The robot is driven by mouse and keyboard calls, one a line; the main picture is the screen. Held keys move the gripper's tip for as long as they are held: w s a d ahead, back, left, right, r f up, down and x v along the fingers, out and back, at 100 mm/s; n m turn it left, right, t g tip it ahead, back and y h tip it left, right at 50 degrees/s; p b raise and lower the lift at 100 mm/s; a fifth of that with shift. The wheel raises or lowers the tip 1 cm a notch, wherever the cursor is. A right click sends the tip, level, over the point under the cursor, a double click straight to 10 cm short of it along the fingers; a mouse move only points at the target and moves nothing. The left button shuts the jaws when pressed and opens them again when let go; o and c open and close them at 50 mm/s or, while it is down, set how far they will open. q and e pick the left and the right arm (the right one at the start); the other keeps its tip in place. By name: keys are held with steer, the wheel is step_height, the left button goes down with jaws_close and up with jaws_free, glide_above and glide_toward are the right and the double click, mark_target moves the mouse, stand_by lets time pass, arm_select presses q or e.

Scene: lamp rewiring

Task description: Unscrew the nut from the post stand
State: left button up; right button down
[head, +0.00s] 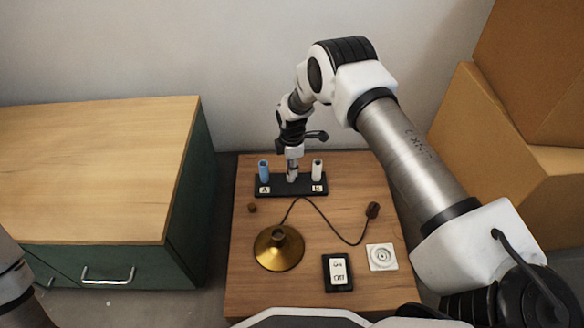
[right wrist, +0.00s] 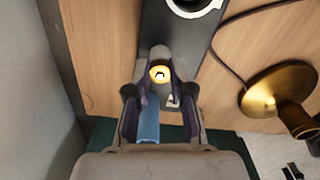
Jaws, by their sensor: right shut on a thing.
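The post stand (head: 262,190) is a black base near the back of the small wooden table, with labels A and B. A blue tube (head: 264,170) stands on its left and a white tube (head: 317,168) on its right. My right gripper (head: 292,177) points down between them at the middle of the stand. In the right wrist view, its fingers (right wrist: 160,76) are shut on a small brass-yellow ring, the nut (right wrist: 160,73). The post beneath is mostly hidden by the fingers. The blue tube (right wrist: 149,125) shows between the finger bases. Only part of my left arm shows, its gripper out of view.
A brass lamp base (head: 279,248) with a dark cord ending in a plug (head: 373,210) lies in front. A small brown piece (head: 252,208), a black labelled box (head: 338,273) and a white socket plate (head: 382,257) are on the table. A green cabinet (head: 190,190) stands left, cardboard boxes (head: 490,150) right.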

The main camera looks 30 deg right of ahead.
steer(key=shift+n, duration=0.7)
steer(key=n, duration=0.4)
steer(key=shift+w+f, duration=0.1)
steer(key=n, duration=0.3)
steer(key=shift+n+b, duration=0.3)
steer(key=shift+b, duration=0.05)
steer(key=shift+n, duration=0.3)
